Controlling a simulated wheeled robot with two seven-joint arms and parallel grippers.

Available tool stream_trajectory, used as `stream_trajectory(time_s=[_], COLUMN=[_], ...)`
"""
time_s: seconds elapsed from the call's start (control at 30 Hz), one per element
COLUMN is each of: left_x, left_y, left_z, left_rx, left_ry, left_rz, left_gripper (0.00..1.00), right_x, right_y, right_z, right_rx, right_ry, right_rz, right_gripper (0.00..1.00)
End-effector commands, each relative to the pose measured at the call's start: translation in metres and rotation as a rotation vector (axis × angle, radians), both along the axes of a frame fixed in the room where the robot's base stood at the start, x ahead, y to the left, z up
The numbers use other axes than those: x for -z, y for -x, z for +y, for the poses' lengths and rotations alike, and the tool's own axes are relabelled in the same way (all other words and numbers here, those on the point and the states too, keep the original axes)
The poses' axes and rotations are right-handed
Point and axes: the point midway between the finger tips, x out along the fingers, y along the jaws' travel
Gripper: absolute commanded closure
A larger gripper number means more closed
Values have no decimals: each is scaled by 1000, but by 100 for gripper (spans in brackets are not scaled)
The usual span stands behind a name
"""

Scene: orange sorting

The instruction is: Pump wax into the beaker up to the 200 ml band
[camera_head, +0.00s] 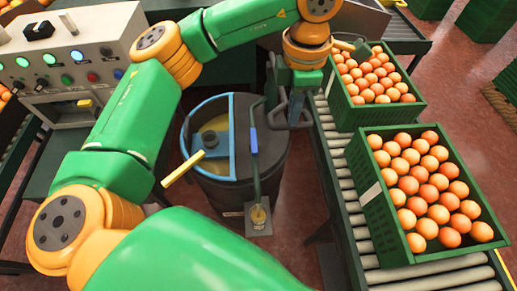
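A dark round drum (275,165) with a blue rim stands in the middle, its top partly open on yellowish wax (215,130). A pump lever with a blue grip (253,141) crosses the drum's top. A small beaker (258,215) with something yellowish at its bottom stands on a grey plate in front of the drum. Its bands are too small to read. My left gripper (287,116) hangs over the drum's far right edge, right of the blue grip and apart from it. Its grey fingers look parted, with nothing seen between them. My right gripper is out of view.
A roller conveyor (347,185) on the right carries two green crates (365,205) (345,112) of oranges. A yellow bar (183,168) sticks out left of the drum. A control panel (75,50) stands at the upper left. Red floor (290,240) shows in front.

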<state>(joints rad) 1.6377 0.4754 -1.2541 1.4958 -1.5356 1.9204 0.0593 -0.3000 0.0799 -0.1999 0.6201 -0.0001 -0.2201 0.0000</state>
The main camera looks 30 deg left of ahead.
Motion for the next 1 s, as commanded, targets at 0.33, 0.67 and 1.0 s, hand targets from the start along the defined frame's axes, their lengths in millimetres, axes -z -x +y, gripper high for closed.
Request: stream_trajectory(time_s=[0.33,0.67,1.0], left_x=[56,103,78], left_y=[0,0,0], left_z=[0,0,0], left_rx=[-1,0,0], left_ry=[-1,-1,1], left_rz=[2,2,1], left_gripper=[100,100,100], right_x=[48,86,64], right_y=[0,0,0], right_z=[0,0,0], right_rx=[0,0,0], right_ry=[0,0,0], right_rz=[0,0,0], right_gripper=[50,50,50])
